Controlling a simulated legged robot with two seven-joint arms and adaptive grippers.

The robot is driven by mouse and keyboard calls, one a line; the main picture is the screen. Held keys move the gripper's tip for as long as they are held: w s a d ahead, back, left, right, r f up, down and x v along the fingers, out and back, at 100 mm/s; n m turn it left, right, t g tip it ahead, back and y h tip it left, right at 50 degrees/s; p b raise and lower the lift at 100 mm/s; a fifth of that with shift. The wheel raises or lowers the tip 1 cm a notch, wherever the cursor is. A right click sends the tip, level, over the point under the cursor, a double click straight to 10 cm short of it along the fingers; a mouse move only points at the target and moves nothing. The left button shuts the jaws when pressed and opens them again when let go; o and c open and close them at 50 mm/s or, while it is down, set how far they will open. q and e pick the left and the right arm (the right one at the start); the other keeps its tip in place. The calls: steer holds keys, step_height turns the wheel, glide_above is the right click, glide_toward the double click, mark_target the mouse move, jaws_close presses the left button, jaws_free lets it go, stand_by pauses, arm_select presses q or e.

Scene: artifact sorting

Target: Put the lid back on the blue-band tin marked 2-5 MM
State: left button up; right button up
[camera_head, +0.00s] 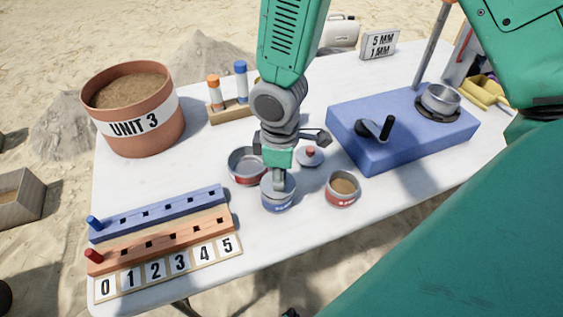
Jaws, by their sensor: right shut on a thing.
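The blue-band tin (277,204) stands near the front middle of the white table; its marking is too small to read. My right gripper (279,182) points straight down over it, shut on what looks like the grey lid (289,188) at the tin's mouth. The fingers hide most of the lid, and I cannot tell whether it sits fully on the rim. Another lid with a red knob (310,154) lies on the table, behind and right of the tin. My left gripper is not in view.
An empty-looking red-band tin (236,178) stands close behind left; a filled red-band tin (342,196) stands to the right. A blue block with crank (375,155), a peg board (160,228), a UNIT 3 pot (138,135) and a tube rack (232,114) surround them.

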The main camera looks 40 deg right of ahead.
steer(key=o, duration=0.7)
steer(key=shift+d, duration=0.1)
steer(key=shift+o, duration=0.8)
steer(key=shift+d+f, duration=0.1)
steer(key=shift+d, duration=0.15)
steer(key=o, duration=0.5)
steer(key=shift+a, duration=0.15)
steer(key=shift+a, duration=0.1)
